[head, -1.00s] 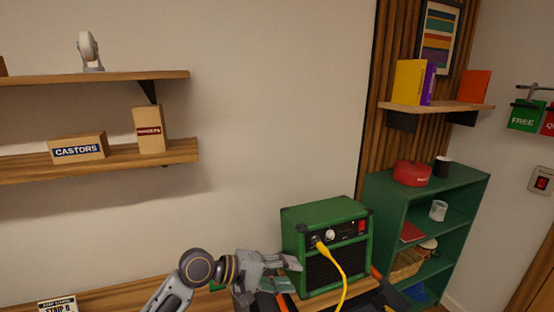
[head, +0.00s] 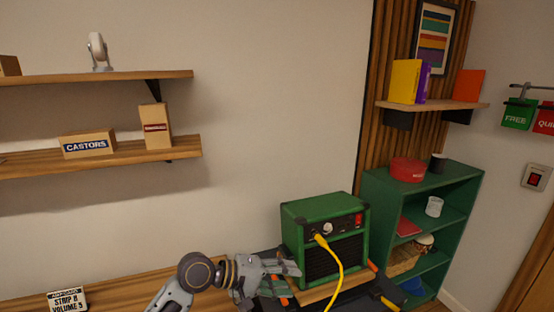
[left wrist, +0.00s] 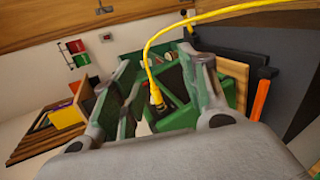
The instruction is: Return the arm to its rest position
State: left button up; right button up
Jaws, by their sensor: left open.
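My left arm comes in from the bottom of the head view, and its left gripper (head: 298,268) is just left of the green amp (head: 325,240). In the left wrist view the gripper's two fingers are spread, with the amp (left wrist: 178,112) showing between and beyond them. No held object shows between the fingers. A yellow cable (head: 338,270) is plugged into the amp's front panel and hangs down; it also shows in the left wrist view (left wrist: 152,65). Whether the fingers touch the amp cannot be told. My right gripper is not in view.
A wooden bench (head: 120,287) runs along the wall, with a small sign (head: 67,300) on it. Two wall shelves hold boxes, including a Castors box (head: 87,145). A green shelf unit (head: 390,220) stands right of the amp.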

pick_arm(q)
jog(key=s+a+f+m+t+y, duration=0.1)
jog(key=s+a+f+m+y, duration=0.2)
jog(key=f, duration=0.4)
jog(key=s+a+f+m+y, duration=0.1)
jog(key=s+a+f+y, duration=0.25)
jog(key=a+f, duration=0.25)
jog(key=s+a+f+m+g+y, duration=0.1)
jog(key=s+a+f+y, duration=0.25)
jog(key=s+a, duration=0.35)
jog(key=s+a+f+m+y, duration=0.2)
jog(key=s+a+f, duration=0.35)
jog(key=a, duration=0.25)
jog(key=s+f+g, duration=0.1)
jog(key=s+f, duration=0.1)
jog(key=f, duration=1.4)
jog(key=s+f+g, duration=0.1)
jog(key=s+f, duration=0.1)
jog(key=f, duration=1.5)
jog(key=s+a+f, duration=0.2)
jog(key=s+f, duration=0.7)
jog(key=s, duration=0.1)
jog(key=s+a+f, duration=0.2)
jog(key=s+f, duration=0.7)
jog(key=s, duration=0.2)
jog(key=shift+a+g+y, duration=0.15)
jog(key=shift+g+y, duration=0.15)
jog(key=shift+g, duration=0.1)
jog(key=shift+s, duration=0.1)
